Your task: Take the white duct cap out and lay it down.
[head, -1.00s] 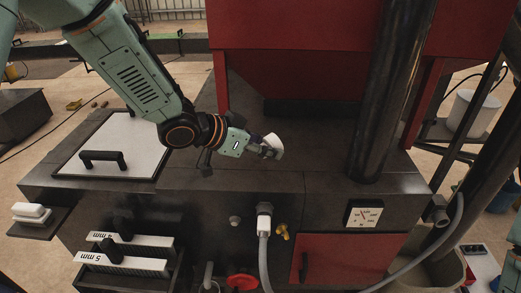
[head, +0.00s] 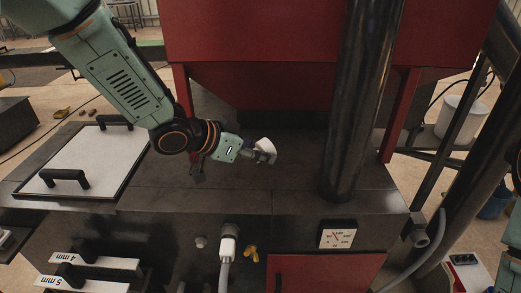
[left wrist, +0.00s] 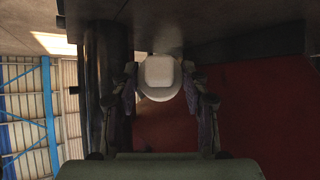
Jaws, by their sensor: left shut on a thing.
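The white duct cap (head: 265,145) is in the jaws of my left gripper (head: 262,153), above the dark top of the press and in front of the red hopper. In the left wrist view the cap (left wrist: 159,76) shows as a pale rounded piece with a squarish face, between the two fingers of the left gripper (left wrist: 159,90). The fingers are shut on its sides. The fingers hide part of the cap in the head view. My right gripper is not in view.
The dark press top (head: 240,178) has bare room around the gripper. A white panel with black handles (head: 82,162) lies at left. A thick dark column (head: 358,110) stands close at right. The red hopper (head: 250,85) is behind. A white plug (head: 228,243) is on the front.

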